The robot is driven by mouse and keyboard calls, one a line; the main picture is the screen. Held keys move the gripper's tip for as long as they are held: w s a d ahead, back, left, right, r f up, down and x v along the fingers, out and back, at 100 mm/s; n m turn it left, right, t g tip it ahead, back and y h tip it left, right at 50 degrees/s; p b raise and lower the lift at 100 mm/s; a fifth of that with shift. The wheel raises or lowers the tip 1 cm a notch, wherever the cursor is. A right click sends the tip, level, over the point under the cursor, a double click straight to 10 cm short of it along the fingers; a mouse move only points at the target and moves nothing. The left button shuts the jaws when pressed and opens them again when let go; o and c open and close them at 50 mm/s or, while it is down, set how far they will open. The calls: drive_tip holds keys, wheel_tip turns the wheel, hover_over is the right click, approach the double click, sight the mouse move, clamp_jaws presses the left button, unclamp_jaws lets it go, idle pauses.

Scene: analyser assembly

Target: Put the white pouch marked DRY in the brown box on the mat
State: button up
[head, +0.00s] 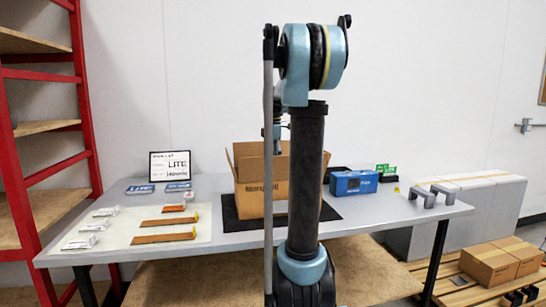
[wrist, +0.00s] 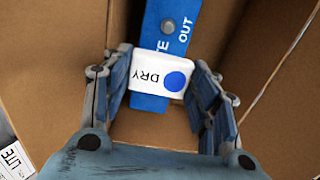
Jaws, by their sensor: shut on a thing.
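The white pouch marked DRY (wrist: 159,78), with a blue dot, sits between the fingers of my gripper (wrist: 158,85) in the wrist view. My gripper is shut on it. Brown box walls (wrist: 60,60) surround the pouch in that view. A blue item with white lettering ending in OUT (wrist: 178,38) lies below the pouch; I cannot tell whether they touch. In the head view the open brown box (head: 252,198) stands on the dark mat (head: 330,213). My arm comes down over the box, and its fingers and the pouch are hidden there.
On the left of the table (head: 222,235) lie several white packets (head: 80,242) and brown strips (head: 163,238). A sign (head: 170,165) stands behind blue cards. A blue carton (head: 354,184) and grey brackets (head: 422,197) are right of the box. The box flaps stand up around its opening.

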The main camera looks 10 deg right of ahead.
drive_tip(key=shift+f, duration=2.15)
drive_tip(key=shift+d, duration=0.1)
drive_tip(key=shift+f, duration=0.2)
idle(0.4)
drive_tip(key=o, duration=1)
drive_tip(key=shift+c, duration=0.2)
drive_tip(key=shift+r, duration=6.05)
